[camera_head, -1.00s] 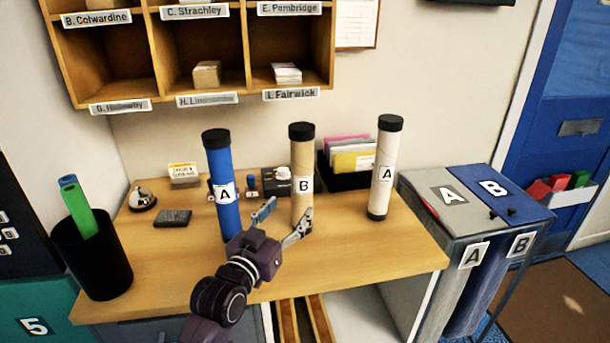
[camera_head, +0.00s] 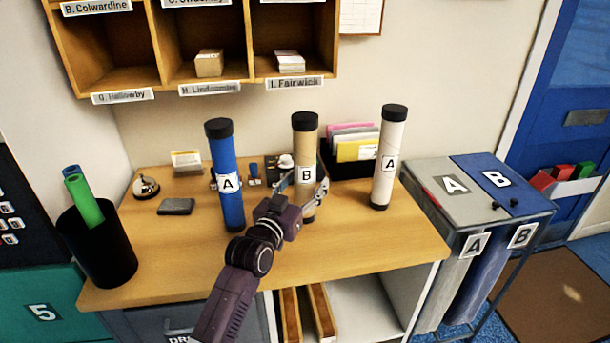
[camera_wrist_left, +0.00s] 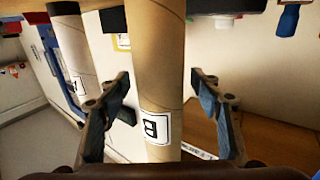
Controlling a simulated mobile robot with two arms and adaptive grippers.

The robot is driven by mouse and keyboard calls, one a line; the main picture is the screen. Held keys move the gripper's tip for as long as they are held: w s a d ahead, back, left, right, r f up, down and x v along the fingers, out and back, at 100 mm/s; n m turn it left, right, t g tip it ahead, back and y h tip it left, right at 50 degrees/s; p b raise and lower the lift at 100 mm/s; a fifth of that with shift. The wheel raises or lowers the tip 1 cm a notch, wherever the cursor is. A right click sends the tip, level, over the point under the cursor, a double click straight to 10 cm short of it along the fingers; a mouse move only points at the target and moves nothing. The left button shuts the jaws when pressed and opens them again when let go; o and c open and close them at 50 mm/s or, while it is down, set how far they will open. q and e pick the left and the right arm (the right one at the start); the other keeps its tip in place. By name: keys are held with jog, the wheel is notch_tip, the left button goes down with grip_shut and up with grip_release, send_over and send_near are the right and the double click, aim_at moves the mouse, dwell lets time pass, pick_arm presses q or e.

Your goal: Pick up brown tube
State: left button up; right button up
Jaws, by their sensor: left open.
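The brown tube (camera_head: 304,142) stands upright on the desk, with black end caps and a white label marked B. My left gripper (camera_head: 303,188) is open at the tube's lower half, in front of it. In the left wrist view the brown tube (camera_wrist_left: 157,60) runs between the two open fingers (camera_wrist_left: 165,115), with gaps on both sides. A blue tube (camera_head: 225,170) labelled A stands to its left. A white tube (camera_head: 384,160) labelled A stands to its right. My right gripper is not in view.
A black bin (camera_head: 98,245) with green and blue rolls stands at the desk's left. A black tray (camera_head: 357,168) with folders is behind. Bins A and B (camera_head: 480,195) stand at the right. The front of the wooden desk (camera_head: 370,240) is clear.

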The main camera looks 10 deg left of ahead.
pick_arm(q)
jog(key=c, duration=1.2)
jog(key=shift+c, duration=0.4)
jog(key=shift+r, duration=0.15)
jog(key=shift+c, duration=0.2)
